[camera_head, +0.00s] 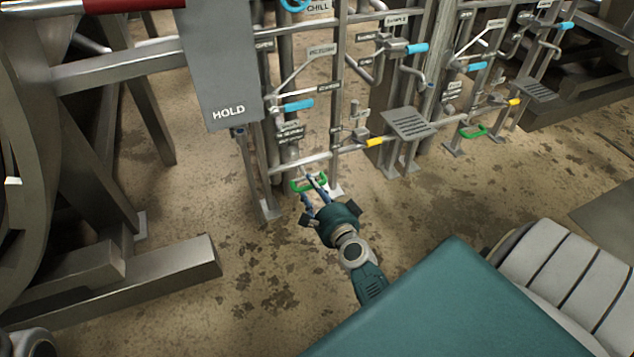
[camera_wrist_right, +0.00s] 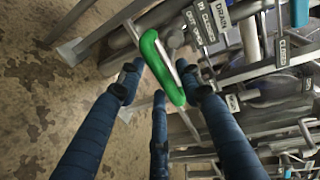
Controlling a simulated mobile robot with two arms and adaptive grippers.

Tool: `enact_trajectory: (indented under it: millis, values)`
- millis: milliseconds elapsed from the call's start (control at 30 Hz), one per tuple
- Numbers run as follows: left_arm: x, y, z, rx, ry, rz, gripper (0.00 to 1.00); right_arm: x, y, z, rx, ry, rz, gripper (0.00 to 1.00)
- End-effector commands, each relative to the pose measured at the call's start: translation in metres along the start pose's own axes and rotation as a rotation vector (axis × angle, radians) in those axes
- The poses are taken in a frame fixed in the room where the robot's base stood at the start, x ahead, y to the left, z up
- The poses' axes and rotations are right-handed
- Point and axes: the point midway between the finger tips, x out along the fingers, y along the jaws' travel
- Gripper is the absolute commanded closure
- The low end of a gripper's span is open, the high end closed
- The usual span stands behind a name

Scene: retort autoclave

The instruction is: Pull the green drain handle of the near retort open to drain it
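The green drain handle (camera_head: 308,183) of the near retort is a loop low on the pipe frame. It also shows in the right wrist view (camera_wrist_right: 153,50), running diagonally between my fingertips. My right gripper (camera_head: 313,190) reaches it from the front. In the right wrist view my right gripper (camera_wrist_right: 158,84) has its blue fingers spread, with the handle's lower end close to the right-hand fingertip. I cannot tell whether they touch. My left gripper is not in view.
A second green handle (camera_head: 473,131) sits further right on the frame. A grey HOLD panel (camera_head: 222,65) hangs above left. Yellow (camera_head: 375,142) and blue (camera_head: 299,105) valve levers are nearby. A metal step (camera_head: 408,123) stands right of the handle. Floor in front is clear.

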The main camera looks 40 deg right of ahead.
Motion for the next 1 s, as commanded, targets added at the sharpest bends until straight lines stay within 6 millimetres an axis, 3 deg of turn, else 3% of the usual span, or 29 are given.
enact_trajectory:
  millis: [600, 1000]
  values:
    - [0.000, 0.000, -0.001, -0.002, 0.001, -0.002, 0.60, -0.108, 0.002, 0.000, -0.001, -0.001, 0.003, 0.64]
    - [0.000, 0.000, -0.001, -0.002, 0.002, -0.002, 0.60, -0.119, 0.001, 0.000, 0.001, 0.000, 0.002, 0.64]
